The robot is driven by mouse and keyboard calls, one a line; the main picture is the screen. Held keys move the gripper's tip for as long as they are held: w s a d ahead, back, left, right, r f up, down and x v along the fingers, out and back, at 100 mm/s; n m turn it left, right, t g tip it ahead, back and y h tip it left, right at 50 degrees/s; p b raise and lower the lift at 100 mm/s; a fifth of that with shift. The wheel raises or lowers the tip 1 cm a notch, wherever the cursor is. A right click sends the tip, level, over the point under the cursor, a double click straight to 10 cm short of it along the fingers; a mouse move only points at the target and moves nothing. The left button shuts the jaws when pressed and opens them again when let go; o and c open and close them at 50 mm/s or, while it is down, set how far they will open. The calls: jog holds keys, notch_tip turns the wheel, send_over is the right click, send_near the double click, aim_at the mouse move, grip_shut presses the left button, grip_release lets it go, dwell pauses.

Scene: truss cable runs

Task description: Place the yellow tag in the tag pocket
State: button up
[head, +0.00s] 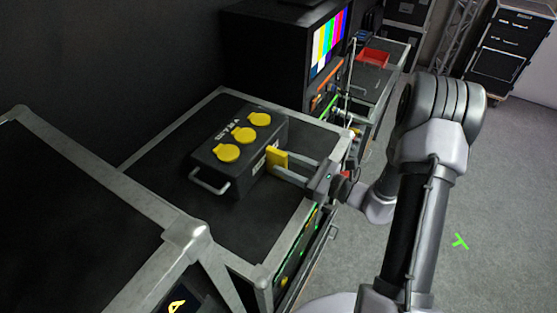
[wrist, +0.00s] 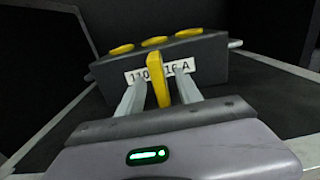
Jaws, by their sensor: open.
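The yellow tag (head: 275,158) stands upright at the front face of a black power box (head: 225,165). In the wrist view the tag (wrist: 157,75) covers the middle of the box's white label (wrist: 183,66). My gripper (head: 283,167) is open, with its two grey fingers on either side of the tag. In the wrist view gaps show between the tag and both fingers of my gripper (wrist: 160,84). I cannot make out the tag pocket; the tag and fingers may hide it. Whether the tag touches the box is unclear.
The box has yellow round caps (head: 227,153) on top and a metal handle (head: 210,182). It sits on a black case top with a metal edge (head: 285,243). A monitor with colour bars (head: 328,45) and a red bin (head: 372,57) stand behind.

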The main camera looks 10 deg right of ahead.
aim_at(267, 148)
jog(key=x, duration=0.4)
jog(key=shift+f, duration=0.15)
jog(key=shift+s+d, duration=0.2)
jog(key=shift+s, duration=0.1)
jog(key=shift+c, duration=0.6)
jog(key=shift+w+a, duration=0.15)
grip_shut()
jog(key=shift+r, duration=0.55)
notch_tip(267, 148, up, 2)
jog(key=shift+r, duration=0.2)
jog(key=r+b+v, duration=0.1)
jog(key=b+v, duration=0.1)
jog(key=v, duration=1.4)
jog(key=shift+w+d+r, duration=0.3)
jog(key=shift+d+r, duration=0.05)
jog(key=shift+d, duration=0.15)
